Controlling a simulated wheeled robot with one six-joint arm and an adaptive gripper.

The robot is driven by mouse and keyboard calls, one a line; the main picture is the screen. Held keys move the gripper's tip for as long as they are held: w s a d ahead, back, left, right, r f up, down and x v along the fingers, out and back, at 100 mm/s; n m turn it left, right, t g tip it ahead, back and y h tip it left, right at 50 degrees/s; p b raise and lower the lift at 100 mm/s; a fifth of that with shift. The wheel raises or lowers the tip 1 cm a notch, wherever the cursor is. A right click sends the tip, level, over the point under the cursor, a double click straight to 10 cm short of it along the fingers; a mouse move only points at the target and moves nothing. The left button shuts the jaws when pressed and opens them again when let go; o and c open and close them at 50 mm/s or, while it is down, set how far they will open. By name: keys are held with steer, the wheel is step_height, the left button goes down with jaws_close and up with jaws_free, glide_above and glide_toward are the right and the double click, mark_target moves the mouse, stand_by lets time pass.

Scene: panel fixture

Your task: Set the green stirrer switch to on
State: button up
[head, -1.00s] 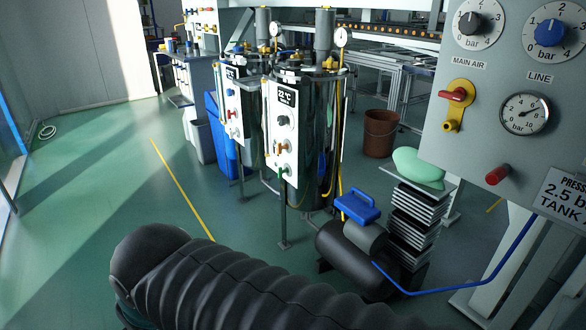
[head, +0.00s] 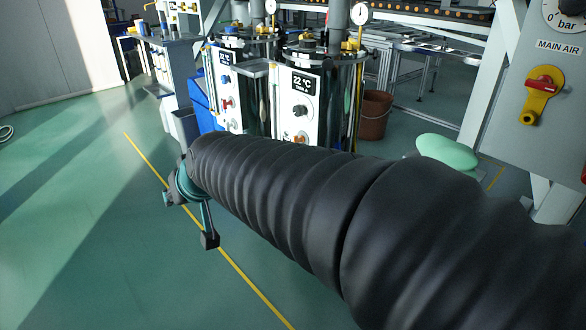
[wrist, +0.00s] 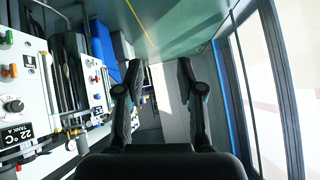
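The Tank A panel (head: 299,118) is white, with a 22 °C display and a dark dial. In the head view my arm hides the green switch. My gripper (wrist: 159,66) is open and empty, its two dark fingers apart. In the head view it is at the arm's far end, left of and nearer than the panel, touching nothing.
A second tank panel (head: 226,92) with a red knob stands left of Tank A. A brown bucket (head: 375,117) and a pale green object (head: 447,152) are to the right. The main air panel (head: 555,120) is at the far right. Green floor (head: 85,240) is open at left.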

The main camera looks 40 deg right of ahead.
steer(key=w+d+m+t+h+b, duration=0.1)
steer(key=w+d+m+t+h, duration=0.15)
steer(key=w, duration=0.65)
steer(key=w+d+m+t+h, duration=0.1)
steer(key=w+d, duration=0.3)
steer(key=w, duration=0.5)
steer(key=w+d+f+m+h+b, duration=0.1)
steer(key=w+d+f+m+h, duration=0.25)
steer(key=w+d, duration=0.45)
steer(key=w+d+f+m+g+h+b, duration=0.15)
steer(key=d+f+m+g+h, duration=0.3)
steer(key=d+f+h, duration=0.5)
steer(key=s+d+f+m+g+h, duration=0.1)
steer(key=s+d+f+m+g, duration=0.1)
steer(key=s+d+f+g, duration=0.3)
steer(key=d+f+m+g+h, duration=0.2)
steer(key=d+f+m, duration=0.1)
steer(key=f, duration=0.4)
steer(key=d, duration=0.9)
steer(key=w+d+b, duration=0.1)
steer(key=d, duration=0.3)
steer(key=shift+d, duration=0.2)
steer(key=shift+c, duration=0.2)
jaws_close()
